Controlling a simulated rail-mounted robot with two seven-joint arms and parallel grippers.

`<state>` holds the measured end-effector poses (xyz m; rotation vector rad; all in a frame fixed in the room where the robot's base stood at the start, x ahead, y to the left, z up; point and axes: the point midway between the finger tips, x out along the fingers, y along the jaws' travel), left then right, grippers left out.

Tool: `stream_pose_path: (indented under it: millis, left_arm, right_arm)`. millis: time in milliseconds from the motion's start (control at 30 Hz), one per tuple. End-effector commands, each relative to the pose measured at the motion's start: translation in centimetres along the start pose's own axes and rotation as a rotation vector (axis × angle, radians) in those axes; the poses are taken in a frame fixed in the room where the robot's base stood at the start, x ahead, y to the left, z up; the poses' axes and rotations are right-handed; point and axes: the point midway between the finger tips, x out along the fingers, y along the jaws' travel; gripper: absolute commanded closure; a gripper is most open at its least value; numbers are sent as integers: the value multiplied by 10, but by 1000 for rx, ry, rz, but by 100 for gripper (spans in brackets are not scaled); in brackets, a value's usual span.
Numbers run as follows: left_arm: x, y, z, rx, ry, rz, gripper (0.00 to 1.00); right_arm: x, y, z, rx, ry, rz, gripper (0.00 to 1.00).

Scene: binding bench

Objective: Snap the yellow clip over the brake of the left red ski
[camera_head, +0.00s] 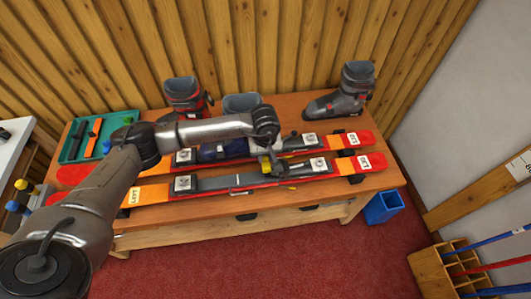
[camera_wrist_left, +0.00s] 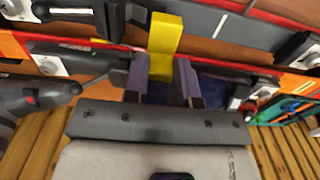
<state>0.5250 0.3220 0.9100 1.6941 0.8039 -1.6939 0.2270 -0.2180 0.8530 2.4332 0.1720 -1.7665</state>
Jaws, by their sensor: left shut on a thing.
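My left gripper (camera_head: 277,172) is shut on the yellow clip (camera_wrist_left: 164,38), whose upper part sticks out beyond the fingers (camera_wrist_left: 163,88) in the left wrist view. In the head view a bit of yellow shows below the gripper, which hangs over the middle of the skis. The left red ski (camera_head: 152,195), marked LEFT, lies along the front of the bench with its black binding. Its brake is too small to make out clearly, and I cannot tell whether the clip touches the ski. The other red ski (camera_head: 363,138) lies behind it. My right gripper is not in view.
A green tray (camera_head: 110,119) with tools is at the bench's left back. A red-and-black boot (camera_head: 184,97) and a grey boot (camera_head: 350,95) stand at the back; another boot (camera_head: 241,101) is partly hidden by my arm. A blue bin (camera_head: 383,208) is right of the bench.

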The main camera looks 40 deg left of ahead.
Motion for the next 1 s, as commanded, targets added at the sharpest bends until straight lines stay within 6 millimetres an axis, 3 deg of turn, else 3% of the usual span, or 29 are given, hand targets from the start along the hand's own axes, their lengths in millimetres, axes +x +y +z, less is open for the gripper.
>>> stream_pose_path:
  millis: [500,1000]
  left_arm:
    - [48,0,0,1,2,0,98]
    - [56,0,0,1,0,1,98]
  right_arm:
    - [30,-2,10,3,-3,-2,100]
    - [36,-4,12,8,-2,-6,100]
